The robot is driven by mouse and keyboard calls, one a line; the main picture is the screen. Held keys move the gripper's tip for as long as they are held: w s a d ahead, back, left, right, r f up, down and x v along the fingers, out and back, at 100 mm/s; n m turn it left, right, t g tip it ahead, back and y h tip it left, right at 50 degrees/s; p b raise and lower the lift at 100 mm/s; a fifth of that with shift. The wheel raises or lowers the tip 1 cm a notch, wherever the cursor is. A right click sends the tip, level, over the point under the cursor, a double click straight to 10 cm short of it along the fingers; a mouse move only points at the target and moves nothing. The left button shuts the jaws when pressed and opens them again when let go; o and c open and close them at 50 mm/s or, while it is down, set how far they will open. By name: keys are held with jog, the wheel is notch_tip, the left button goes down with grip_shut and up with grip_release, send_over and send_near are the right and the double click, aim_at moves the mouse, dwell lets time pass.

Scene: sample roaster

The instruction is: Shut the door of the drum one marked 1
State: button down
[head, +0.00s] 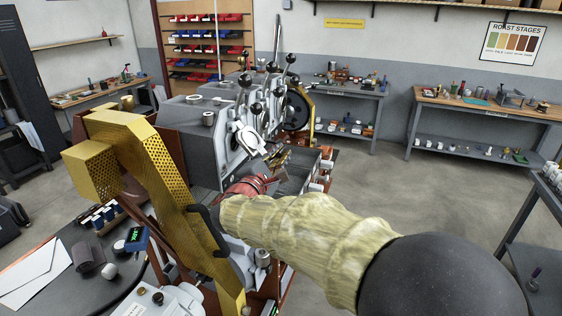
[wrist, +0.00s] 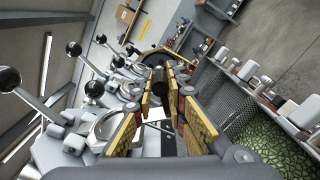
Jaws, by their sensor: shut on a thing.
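The sample roaster (head: 190,125) is a grey machine with a row of drum fronts, round metal rings and levers ending in black balls. My gripper (head: 280,158) is in front of this row; its yellow-padded fingers also show in the wrist view (wrist: 160,88). They are closed on a small dark cylindrical grip (wrist: 158,76) between the fingertips. What the grip belongs to is mostly hidden by the fingers. I cannot read the number 1, nor tell how far the drum one door stands open.
Several black ball levers (wrist: 73,48) rise close to the left of my gripper. A mesh-bottomed tray (wrist: 235,95) and green beans (wrist: 275,150) are to its right. A yellow perforated guard (head: 150,150) stands left of my arm.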

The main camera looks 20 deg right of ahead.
jog(key=shift+w+a+f+m+b, duration=0.1)
jog(key=shift+f+m+b, duration=0.2)
jog(key=shift+b, duration=0.2)
jog(key=c, duration=1.8)
grip_release()
jog(key=shift+o, duration=0.2)
jog(key=v, duration=1.2)
jog(key=s+d+r+p, duration=0.1)
jog(key=s+d+r, duration=0.2)
jog(key=r, duration=0.3)
jog(key=shift+d, duration=0.55)
